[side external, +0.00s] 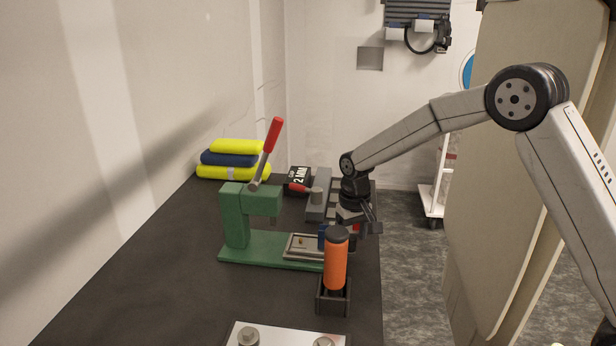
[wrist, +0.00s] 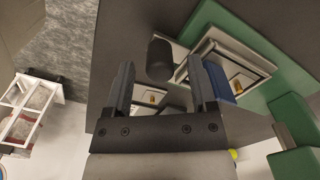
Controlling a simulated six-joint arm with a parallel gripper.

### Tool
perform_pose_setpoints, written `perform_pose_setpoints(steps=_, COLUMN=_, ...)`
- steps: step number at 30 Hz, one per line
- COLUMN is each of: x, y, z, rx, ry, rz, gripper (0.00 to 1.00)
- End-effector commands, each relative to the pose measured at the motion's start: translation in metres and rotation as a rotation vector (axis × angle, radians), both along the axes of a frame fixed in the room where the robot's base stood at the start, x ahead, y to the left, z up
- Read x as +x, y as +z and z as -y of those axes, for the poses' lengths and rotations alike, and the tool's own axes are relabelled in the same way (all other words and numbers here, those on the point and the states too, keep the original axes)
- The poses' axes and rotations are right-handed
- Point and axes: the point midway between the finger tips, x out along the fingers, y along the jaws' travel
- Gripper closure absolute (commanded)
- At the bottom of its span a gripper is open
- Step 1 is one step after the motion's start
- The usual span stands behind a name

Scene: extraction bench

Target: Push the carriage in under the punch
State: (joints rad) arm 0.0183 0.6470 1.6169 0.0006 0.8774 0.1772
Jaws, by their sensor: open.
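The green punch press (side external: 233,215) stands on the bench with its red lever (side external: 272,136) raised. The carriage (side external: 303,246), a pale framed plate with a small brass-coloured piece on it, lies on the green base, out to the right of the punch head. A blue block (side external: 322,236) stands at its right end. The carriage also shows in the wrist view (wrist: 240,68), beside the blue block (wrist: 217,82). My gripper (side external: 360,222) is open by the carriage's right end. A dark cylinder (wrist: 160,60) shows between the fingers; I cannot tell whether they touch it.
An orange bottle (side external: 336,264) with a dark cap stands in a black holder (side external: 332,300) in front, partly hiding the carriage's end. A grey fixture (side external: 318,205) with a red handle is behind. Folded towels (side external: 234,158) lie at the back. The bench's left front is clear.

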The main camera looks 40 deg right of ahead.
Motion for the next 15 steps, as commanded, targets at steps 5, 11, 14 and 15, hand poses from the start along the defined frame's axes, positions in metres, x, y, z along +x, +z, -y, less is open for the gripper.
perform_pose_setpoints(steps=5, x=-0.0004, y=-0.0093, z=0.0, rx=0.0, ry=0.0, rz=-0.002, gripper=0.27)
perform_pose_setpoints(steps=11, x=-0.0003, y=-0.0101, z=-0.0001, rx=0.0, ry=0.0, rz=0.0, gripper=0.27)
perform_pose_setpoints(steps=14, x=-0.0002, y=-0.0099, z=0.0, rx=0.0, ry=0.0, rz=0.0, gripper=0.37)
perform_pose_setpoints(steps=15, x=-0.0002, y=-0.0099, z=0.0, rx=0.0, ry=0.0, rz=0.0, gripper=0.5)
